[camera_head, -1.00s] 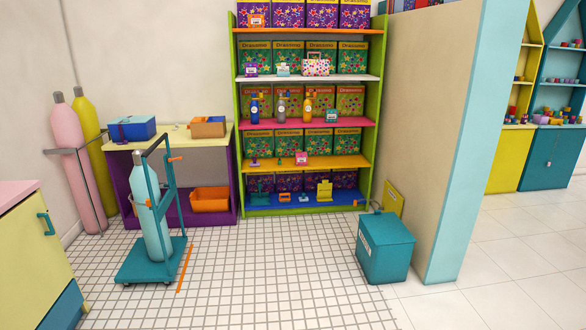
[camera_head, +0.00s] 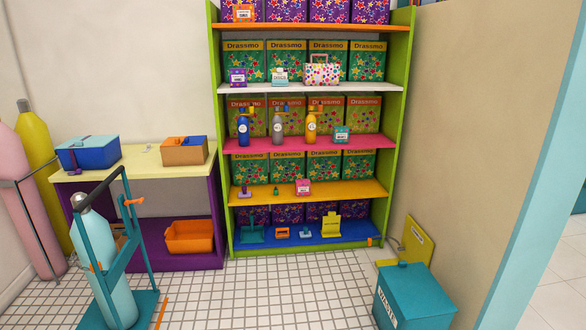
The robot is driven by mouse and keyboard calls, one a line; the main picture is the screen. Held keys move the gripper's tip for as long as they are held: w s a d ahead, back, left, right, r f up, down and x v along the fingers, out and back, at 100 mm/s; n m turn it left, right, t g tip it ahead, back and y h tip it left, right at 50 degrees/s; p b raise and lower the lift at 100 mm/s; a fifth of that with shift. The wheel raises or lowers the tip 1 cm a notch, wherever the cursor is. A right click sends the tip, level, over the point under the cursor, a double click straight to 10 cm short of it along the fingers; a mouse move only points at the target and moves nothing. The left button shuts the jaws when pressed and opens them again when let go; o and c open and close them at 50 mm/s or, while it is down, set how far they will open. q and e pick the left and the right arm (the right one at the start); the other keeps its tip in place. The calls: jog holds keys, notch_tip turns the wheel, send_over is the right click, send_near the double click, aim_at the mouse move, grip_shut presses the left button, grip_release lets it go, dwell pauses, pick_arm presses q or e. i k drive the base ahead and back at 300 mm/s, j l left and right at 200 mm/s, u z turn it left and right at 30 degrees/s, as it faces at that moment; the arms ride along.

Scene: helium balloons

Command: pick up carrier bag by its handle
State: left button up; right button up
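The carrier bag (camera_head: 322,74) is white with coloured dots. It stands upright on the white shelf (camera_head: 310,87) of the green-framed shelving unit, right of the shelf's middle. Its pinkish handle arches up from its top, in front of the green star-patterned boxes behind it. Neither of my grippers is in view.
A teal waste bin (camera_head: 413,300) stands on the floor at the front right, near the beige wall. A trolley with a pale cylinder (camera_head: 112,270) stands at the front left. A desk (camera_head: 130,172) is left of the shelves. Tiled floor before the shelves is clear.

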aim_at(327, 74)
jog(key=i, duration=1.85)
